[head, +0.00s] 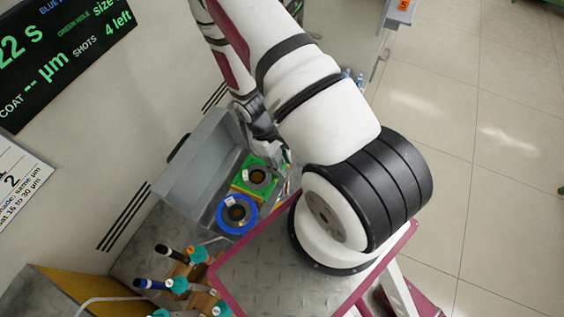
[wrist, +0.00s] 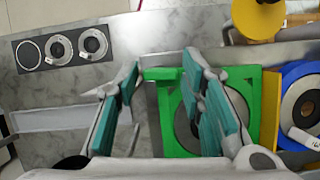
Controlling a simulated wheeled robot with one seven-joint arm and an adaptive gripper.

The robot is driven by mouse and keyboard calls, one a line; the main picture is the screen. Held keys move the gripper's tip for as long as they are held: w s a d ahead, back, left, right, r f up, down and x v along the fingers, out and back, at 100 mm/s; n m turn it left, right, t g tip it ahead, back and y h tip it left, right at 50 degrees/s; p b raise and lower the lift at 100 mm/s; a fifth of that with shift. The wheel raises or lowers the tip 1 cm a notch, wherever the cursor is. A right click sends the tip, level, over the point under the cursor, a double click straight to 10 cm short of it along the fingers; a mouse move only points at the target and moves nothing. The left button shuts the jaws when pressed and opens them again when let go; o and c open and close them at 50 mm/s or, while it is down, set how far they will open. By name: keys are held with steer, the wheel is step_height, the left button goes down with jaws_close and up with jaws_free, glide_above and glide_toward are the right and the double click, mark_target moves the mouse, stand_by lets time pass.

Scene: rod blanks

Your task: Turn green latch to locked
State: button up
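The green square fixture (head: 242,188) holds a round dark-centred ring and sits in the grey box, next to the blue ring fixture (head: 224,222). In the wrist view the green frame (wrist: 172,142) is partly hidden behind my right finger. A short green bar (wrist: 163,73), which looks like the latch, lies at its top left corner. My gripper (wrist: 160,78) is open, its teal-padded fingers apart on either side of this bar. I see nothing held. Contact with the bar and its locked or unlocked position cannot be told. In the head view my gripper (head: 280,152) is just above the green fixture.
The grey box wall (head: 195,160) rises behind the fixtures. The blue fixture (wrist: 287,76) is close on the right in the wrist view. A dark plate with round rings (wrist: 62,48) lies at upper left. Teal-capped tools (head: 180,285) stand at the lower left.

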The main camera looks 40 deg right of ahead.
jaws_close()
steer(key=shift+m, duration=0.3)
steer(key=m+y, duration=0.1)
steer(key=m, duration=0.2)
steer(key=shift+d+y+b, duration=0.15)
steer(key=shift+y+b, duration=0.15)
steer(key=shift+m+y, duration=0.8)
steer(key=shift+m, duration=1.7)
steer(key=o, duration=0.5)
jaws_free()
steer(key=shift+o, duration=0.2)
steer(key=shift+d+r, duration=0.1)
